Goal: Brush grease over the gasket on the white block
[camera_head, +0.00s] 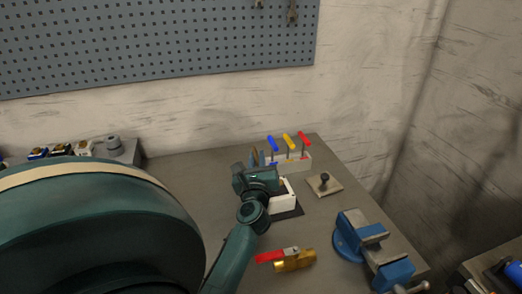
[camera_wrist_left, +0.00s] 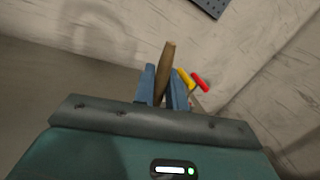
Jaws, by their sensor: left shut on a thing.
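My left gripper (camera_head: 256,158) reaches over the bench from the left. It is shut on a tapered brown wooden handle (camera_wrist_left: 166,68), which sticks up between the blue fingers in the left wrist view. The brush's bristles are not visible. The white block (camera_head: 286,201) stands on a dark plate (camera_head: 292,213), partly hidden behind my left gripper and wrist. I cannot make out the gasket on it. No grease is visible. My right gripper is not in view.
Behind the gripper a pale rack holds blue, yellow and red-handled tools (camera_head: 289,143). A square plate with a black knob (camera_head: 324,180) lies to the right. Bare bench lies left of the gripper.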

